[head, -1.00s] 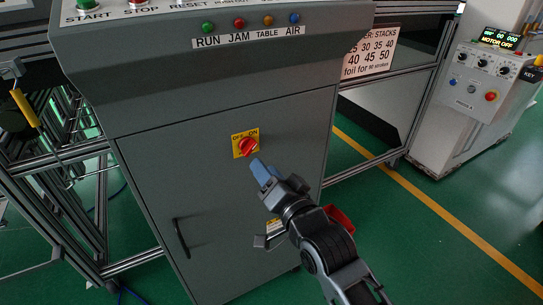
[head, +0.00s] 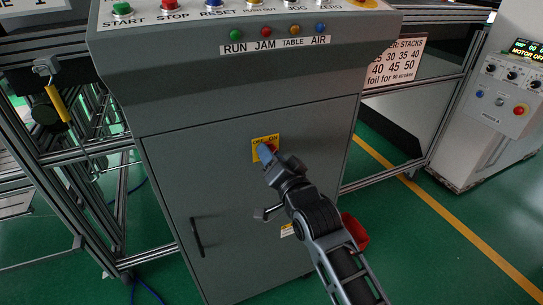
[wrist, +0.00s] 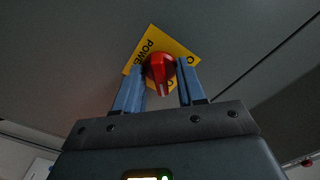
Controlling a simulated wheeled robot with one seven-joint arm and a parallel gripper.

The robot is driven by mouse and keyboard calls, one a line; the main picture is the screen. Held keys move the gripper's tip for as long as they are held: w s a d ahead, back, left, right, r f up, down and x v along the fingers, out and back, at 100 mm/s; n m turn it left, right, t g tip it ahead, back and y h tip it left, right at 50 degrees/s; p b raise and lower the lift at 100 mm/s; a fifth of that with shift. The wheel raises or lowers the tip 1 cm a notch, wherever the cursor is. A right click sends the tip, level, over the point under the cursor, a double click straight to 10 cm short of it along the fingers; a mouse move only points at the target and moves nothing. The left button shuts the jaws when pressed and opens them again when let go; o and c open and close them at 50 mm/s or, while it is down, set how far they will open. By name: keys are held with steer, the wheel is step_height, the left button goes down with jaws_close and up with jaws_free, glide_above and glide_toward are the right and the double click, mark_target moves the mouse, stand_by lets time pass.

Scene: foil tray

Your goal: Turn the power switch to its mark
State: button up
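The power switch is a red rotary knob (wrist: 160,70) on a yellow plate (wrist: 178,50) with black lettering, set in the grey cabinet door. The white line on the knob points down toward my gripper.
Above the door, a sloped panel (head: 240,75) carries RUN, JAM, TABLE and AIR lamps. A black door handle (head: 197,237) is at the lower left. A red object (head: 355,232) is on the floor behind my arm. Another machine (head: 490,125) stands at the right.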

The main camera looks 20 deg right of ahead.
jaws_close()
steer(key=shift+n, duration=0.3)
steer(key=shift+r+n+b, duration=0.1)
steer(key=shift+n+b, duration=0.65)
steer(key=shift+n, duration=7.85)
jaws_free()
steer(key=s, duration=0.8)
steer(key=shift+b, duration=0.35)
